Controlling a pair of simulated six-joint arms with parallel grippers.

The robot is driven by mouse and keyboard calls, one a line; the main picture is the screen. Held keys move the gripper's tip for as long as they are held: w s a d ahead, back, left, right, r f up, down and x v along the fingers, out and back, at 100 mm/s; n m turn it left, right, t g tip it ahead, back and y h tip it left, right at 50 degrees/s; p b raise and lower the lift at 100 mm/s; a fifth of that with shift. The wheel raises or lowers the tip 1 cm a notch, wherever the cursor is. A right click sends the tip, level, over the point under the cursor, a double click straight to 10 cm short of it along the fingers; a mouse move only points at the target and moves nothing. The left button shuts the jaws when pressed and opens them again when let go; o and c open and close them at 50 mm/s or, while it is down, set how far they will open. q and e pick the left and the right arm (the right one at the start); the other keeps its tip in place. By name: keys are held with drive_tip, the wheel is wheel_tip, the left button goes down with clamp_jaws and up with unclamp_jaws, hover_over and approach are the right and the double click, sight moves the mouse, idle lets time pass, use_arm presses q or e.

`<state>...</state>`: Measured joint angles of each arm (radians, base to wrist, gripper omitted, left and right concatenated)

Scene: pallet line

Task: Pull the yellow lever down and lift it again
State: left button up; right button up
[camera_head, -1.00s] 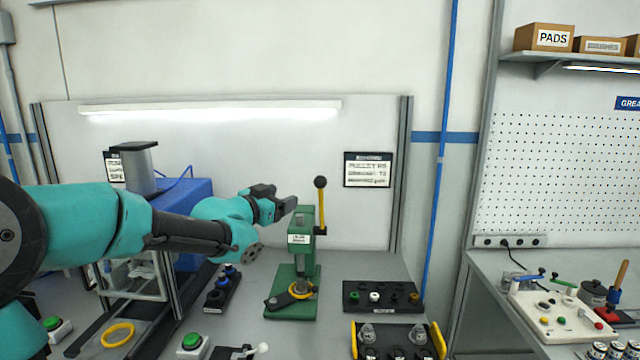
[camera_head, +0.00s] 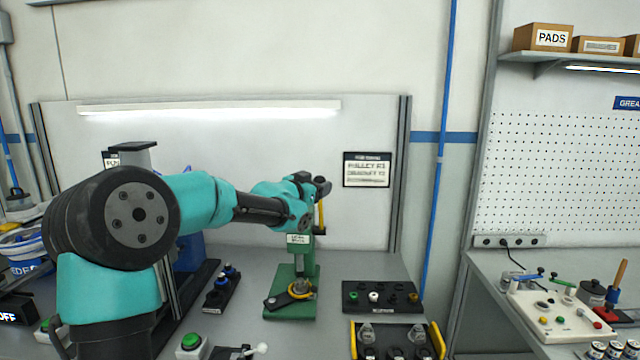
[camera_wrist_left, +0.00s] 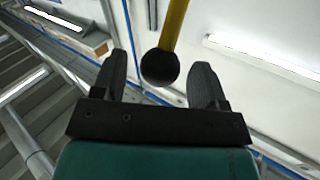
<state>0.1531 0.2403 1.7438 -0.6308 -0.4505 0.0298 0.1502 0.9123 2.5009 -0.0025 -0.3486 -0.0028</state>
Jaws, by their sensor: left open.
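The yellow lever (camera_head: 321,216) stands upright on the right side of the green press (camera_head: 292,272). Its black ball knob is mostly hidden behind my left gripper (camera_head: 321,186) in the head view. In the left wrist view the yellow rod (camera_wrist_left: 174,24) comes in from the top and its black knob (camera_wrist_left: 160,67) sits between the two fingers of the left gripper (camera_wrist_left: 160,85). The fingers are open, with gaps showing on both sides of the knob. My right gripper is not in view.
A black tray (camera_head: 351,297) with small parts lies right of the press. A yellow-handled fixture (camera_head: 355,338) is in front of it. A green button box (camera_head: 190,343) and a dark block with blue pieces (camera_head: 221,291) are left of the press.

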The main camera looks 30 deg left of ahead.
use_arm(q)
drive_tip(key=shift+w+d, duration=0.1)
drive_tip(key=shift+w, duration=0.95)
drive_tip(key=shift+c, duration=0.4)
clamp_jaws()
drive_tip(key=shift+d, duration=0.1)
